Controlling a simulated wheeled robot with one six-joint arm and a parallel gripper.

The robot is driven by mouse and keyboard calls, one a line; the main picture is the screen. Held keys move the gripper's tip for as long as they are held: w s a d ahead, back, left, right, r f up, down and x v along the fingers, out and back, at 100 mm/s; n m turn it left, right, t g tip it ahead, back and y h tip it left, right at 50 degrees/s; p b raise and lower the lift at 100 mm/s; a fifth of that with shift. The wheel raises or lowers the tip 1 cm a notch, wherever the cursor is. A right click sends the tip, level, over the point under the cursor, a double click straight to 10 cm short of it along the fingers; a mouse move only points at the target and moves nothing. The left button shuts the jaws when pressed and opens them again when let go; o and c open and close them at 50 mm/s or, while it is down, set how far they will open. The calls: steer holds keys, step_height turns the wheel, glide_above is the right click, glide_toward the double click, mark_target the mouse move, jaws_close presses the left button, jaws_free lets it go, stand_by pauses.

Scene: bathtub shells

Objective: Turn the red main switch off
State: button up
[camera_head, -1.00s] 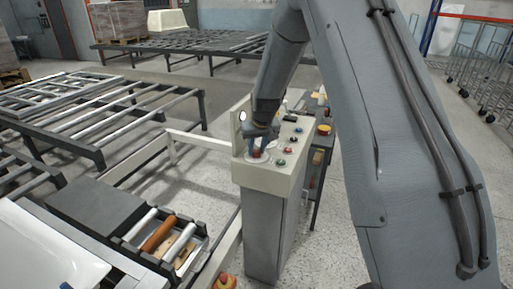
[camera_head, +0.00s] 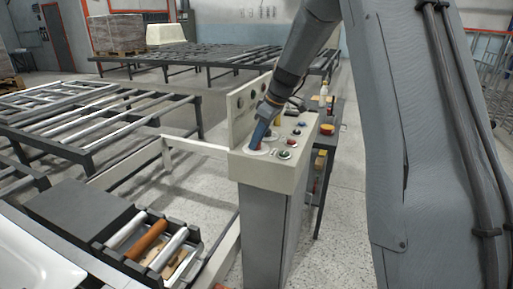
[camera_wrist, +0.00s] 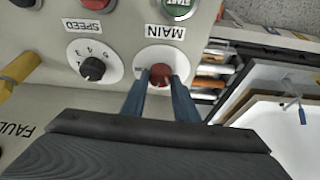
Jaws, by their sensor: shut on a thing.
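The red main switch (camera_wrist: 160,72) sits on a round white plate beside the label "MAIN" (camera_wrist: 165,33), which reads upside down in the wrist view. My gripper (camera_wrist: 160,88) has its two blue fingers on either side of the red knob, shut on it. In the head view my gripper (camera_head: 257,143) reaches down onto the near left corner of the control panel (camera_head: 268,173), and its fingers hide most of the knob. The switch's exact angle is hard to read.
A black speed dial (camera_wrist: 92,68), a green start button (camera_wrist: 180,6) and a yellow part (camera_wrist: 20,72) are close to my gripper. A roller box (camera_head: 150,240) stands left; pale floor lies between.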

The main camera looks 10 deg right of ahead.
steer(key=shift+w+n+g+y+b, duration=0.1)
steer(key=shift+n+g+y+b, duration=0.3)
steer(key=shift+n+b, duration=0.85)
steer(key=shift+n, duration=0.45)
steer(key=o, duration=1.1)
steer(key=shift+c, duration=0.2)
steer(key=v, duration=0.7)
steer(key=shift+r+b, duration=0.3)
steer(key=shift+r, duration=0.1)
steer(key=shift+d, duration=0.1)
